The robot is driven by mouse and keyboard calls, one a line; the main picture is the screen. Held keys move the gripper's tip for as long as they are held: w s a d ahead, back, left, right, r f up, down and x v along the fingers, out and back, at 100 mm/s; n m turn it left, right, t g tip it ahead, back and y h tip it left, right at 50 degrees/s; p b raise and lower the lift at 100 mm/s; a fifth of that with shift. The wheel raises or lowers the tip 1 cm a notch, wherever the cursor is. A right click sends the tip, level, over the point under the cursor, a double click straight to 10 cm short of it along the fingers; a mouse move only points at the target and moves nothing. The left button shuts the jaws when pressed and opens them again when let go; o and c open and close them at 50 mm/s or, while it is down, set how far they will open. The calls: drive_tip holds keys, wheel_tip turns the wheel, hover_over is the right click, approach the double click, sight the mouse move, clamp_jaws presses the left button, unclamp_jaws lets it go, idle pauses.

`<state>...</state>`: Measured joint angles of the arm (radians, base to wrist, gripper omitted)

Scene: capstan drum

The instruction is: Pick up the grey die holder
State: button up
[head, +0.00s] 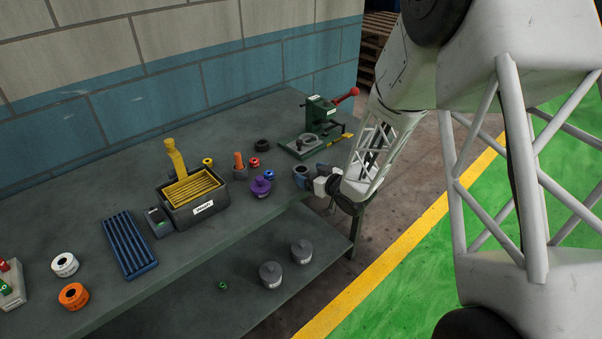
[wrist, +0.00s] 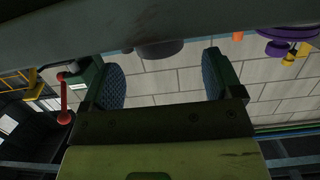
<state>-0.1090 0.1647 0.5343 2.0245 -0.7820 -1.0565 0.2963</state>
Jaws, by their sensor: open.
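A low, dark grey round piece (head: 262,145), which looks like the die holder, sits on the bench towards the back, left of the green press. Its dark side (wrist: 160,48) shows between my fingers in the wrist view, beyond the fingertips and apart from them. I cannot tell its details. My gripper (head: 312,174) is open and empty at the bench's right front edge, to the right of and nearer than the piece. Its two blue textured pads stand apart in the wrist view (wrist: 160,82), where the bench appears upside down at the top.
The green press (head: 318,118) with a red handle stands at the back right. A purple spool (head: 261,186), an orange peg piece (head: 239,168) and small rings lie left of my gripper. A dark box (head: 196,207) stands farther left. Two grey cylinders (head: 271,274) (head: 302,251) sit on the lower shelf.

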sight(301, 171)
drive_tip(key=shift+x, duration=2.6)
drive_tip(key=shift+f, duration=0.1)
drive_tip(key=c, duration=1.2)
drive_tip(key=shift+r, duration=1.8)
drive_tip(key=s+d, duration=0.2)
drive_tip(key=s, duration=0.5)
drive_tip(key=s+d+r, duration=0.1)
drive_tip(key=s+d, duration=0.1)
drive_tip(key=s, duration=0.6)
drive_tip(key=shift+s+d+r, duration=0.2)
drive_tip(key=shift+d+r, duration=0.05)
drive_tip(key=shift+w+f, duration=0.1)
